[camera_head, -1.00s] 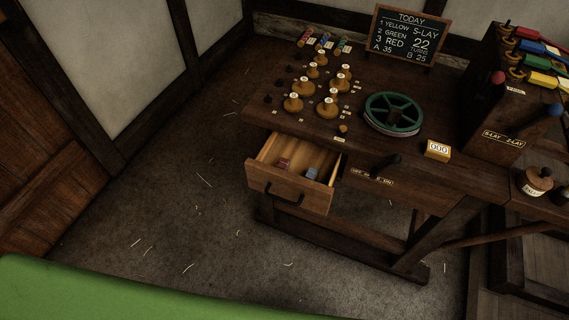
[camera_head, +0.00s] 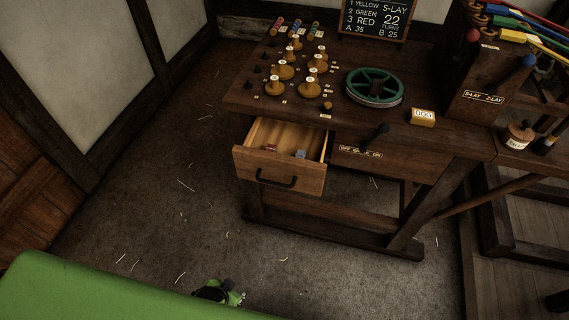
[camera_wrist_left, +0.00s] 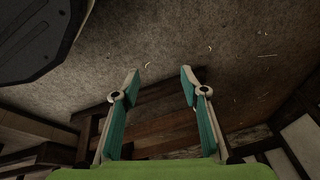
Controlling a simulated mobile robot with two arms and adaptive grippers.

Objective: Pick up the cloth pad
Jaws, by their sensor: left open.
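I cannot make out a cloth pad for certain. The open drawer (camera_head: 278,175) at the front left of the workbench holds a small reddish item (camera_head: 270,148) and a small grey-blue item (camera_head: 300,154), both too small to identify. My left gripper (camera_head: 236,297) shows at the bottom of the head view, mostly hidden behind my green body, low over the floor and well in front of the drawer. In the left wrist view its two fingers (camera_wrist_left: 160,82) are spread apart with nothing between them. My right gripper is not in view.
The workbench (camera_head: 235,98) carries wooden spools, a green wheel (camera_head: 375,84), a yellow counter (camera_head: 423,117) and a chalkboard (camera_head: 376,18). A block with coloured handles (camera_head: 482,85) stands at the right. The floor (camera_head: 150,220) left of the bench is clear except for loose strands.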

